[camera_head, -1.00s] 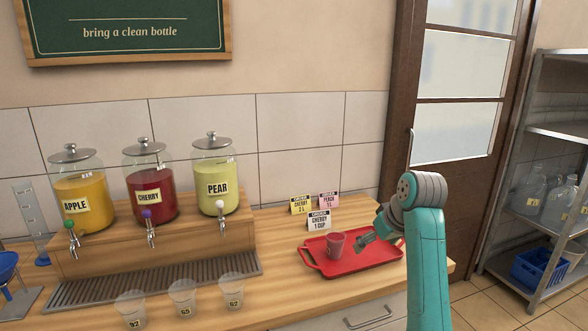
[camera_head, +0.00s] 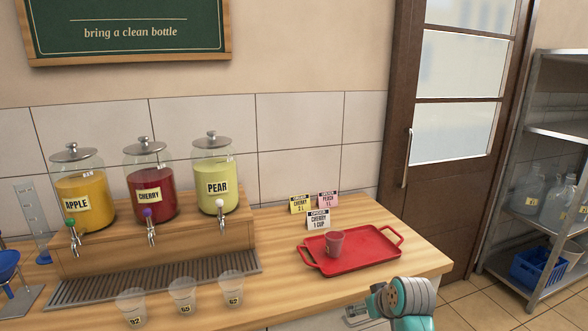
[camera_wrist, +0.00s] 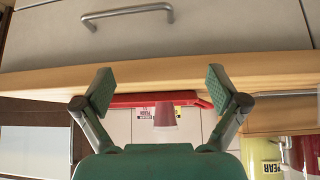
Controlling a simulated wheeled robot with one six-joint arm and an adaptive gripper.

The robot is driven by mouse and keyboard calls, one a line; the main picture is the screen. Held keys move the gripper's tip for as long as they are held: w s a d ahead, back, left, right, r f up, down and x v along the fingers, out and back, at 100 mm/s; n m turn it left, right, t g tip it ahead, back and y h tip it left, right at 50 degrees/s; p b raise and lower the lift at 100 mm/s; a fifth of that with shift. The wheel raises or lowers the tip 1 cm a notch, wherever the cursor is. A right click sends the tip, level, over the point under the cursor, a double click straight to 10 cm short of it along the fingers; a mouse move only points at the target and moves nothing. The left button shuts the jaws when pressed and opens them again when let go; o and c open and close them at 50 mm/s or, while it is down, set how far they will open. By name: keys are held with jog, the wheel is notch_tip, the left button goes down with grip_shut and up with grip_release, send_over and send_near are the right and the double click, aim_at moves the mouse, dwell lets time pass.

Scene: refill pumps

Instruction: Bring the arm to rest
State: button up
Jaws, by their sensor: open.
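My gripper (camera_wrist: 160,88) shows in the wrist view with its two green-padded fingers spread wide and nothing between them. In the head view my teal arm is low at the lower right, in front of the counter's front edge, with the gripper mostly hidden by the wrist. A reddish cup (camera_head: 334,243) stands upright on the red tray (camera_head: 376,262), apart from my gripper. The cup also shows in the wrist view (camera_wrist: 165,118), beyond the fingers, with the tray edge (camera_wrist: 150,100) near it; that view is upside down.
Apple (camera_head: 82,190), cherry (camera_head: 150,185) and pear (camera_head: 216,180) dispensers stand on a wooden stand at left. Three numbered clear cups, including one marked 65 (camera_head: 183,297), stand in front. Order cards (camera_head: 318,220) are behind the tray. A drawer handle (camera_wrist: 125,12) is close to my gripper.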

jog(key=s+f+m+t, duration=0.1)
jog(key=s+f+t, duration=0.1)
jog(key=s+f, duration=1.2)
jog(key=s+f+m+t+h, duration=0.1)
jog(key=s+f, duration=0.2)
jog(key=s, duration=0.5)
jog(key=s+f+t, duration=0.1)
jog(key=s+f, duration=0.1)
jog(key=s, duration=0.5)
jog(key=s+r+t, duration=0.2)
jog(key=s+r, duration=0.2)
jog(key=s, duration=1.2)
jog(key=s+a+r+t, duration=0.1)
jog(key=s+r, duration=1.1)
jog(key=shift+m+h, duration=0.3)
jog(key=shift+h, duration=0.1)
